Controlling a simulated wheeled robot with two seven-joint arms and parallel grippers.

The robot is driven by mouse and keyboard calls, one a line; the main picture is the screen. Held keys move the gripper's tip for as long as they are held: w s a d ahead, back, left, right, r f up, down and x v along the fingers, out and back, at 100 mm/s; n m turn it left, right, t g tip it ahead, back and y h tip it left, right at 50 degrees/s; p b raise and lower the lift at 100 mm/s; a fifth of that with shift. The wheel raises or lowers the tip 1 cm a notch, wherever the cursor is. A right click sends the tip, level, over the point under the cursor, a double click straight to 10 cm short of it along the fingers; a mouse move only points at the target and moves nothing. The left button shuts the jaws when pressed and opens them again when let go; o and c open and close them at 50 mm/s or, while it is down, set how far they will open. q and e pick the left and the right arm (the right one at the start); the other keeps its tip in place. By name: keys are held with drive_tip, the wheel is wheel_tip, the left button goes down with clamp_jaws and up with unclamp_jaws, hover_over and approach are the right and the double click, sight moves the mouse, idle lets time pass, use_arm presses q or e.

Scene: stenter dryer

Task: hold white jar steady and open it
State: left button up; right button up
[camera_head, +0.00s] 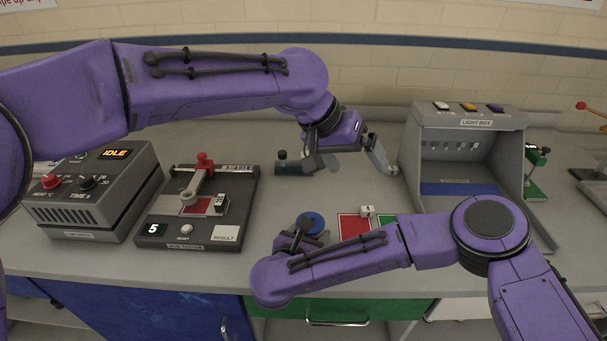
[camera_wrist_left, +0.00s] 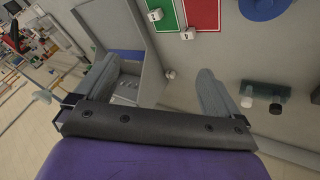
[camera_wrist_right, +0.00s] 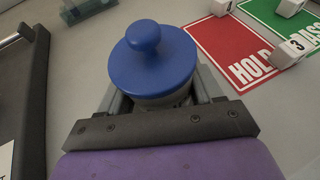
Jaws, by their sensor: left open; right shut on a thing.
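The jar has a blue lid (camera_wrist_right: 152,60) with a round knob, seated on top. Only a little of its pale body (camera_wrist_right: 165,101) shows below the lid in the right wrist view. My right gripper (camera_wrist_right: 155,108) is shut around the body under the lid. In the head view the blue lid (camera_head: 311,223) shows at the bench front, partly behind my right gripper. My left gripper (camera_head: 358,168) is open and empty, above the bench behind and right of the jar. In the left wrist view the lid (camera_wrist_left: 262,8) lies at the top edge, away from the open fingers.
Red (camera_head: 354,227) and green (camera_head: 388,226) mats with small numbered blocks lie right of the jar. A rub tester (camera_head: 155,231) stands left, a light box (camera_head: 467,150) right.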

sight(309, 216)
use_arm(q)
drive_tip(key=s+a+f+m+y, duration=0.25)
drive_tip(key=a+y, duration=0.25)
drive_tip(key=a, duration=0.4)
drive_tip(key=shift+m+g, duration=0.4)
drive_tip(key=shift+m, duration=0.05)
drive_tip(key=f, duration=0.4)
drive_tip(key=w+f, duration=0.1)
drive_tip(key=f, duration=0.3)
drive_tip(key=w+d+f, duration=0.1)
drive_tip(key=f, duration=0.2)
drive_tip(key=shift+w+f, duration=0.1)
drive_tip(key=shift+f, duration=0.3)
drive_tip(key=c, duration=1.3)
drive_tip(key=shift+r, duration=0.15)
drive_tip(key=shift+r, duration=0.95)
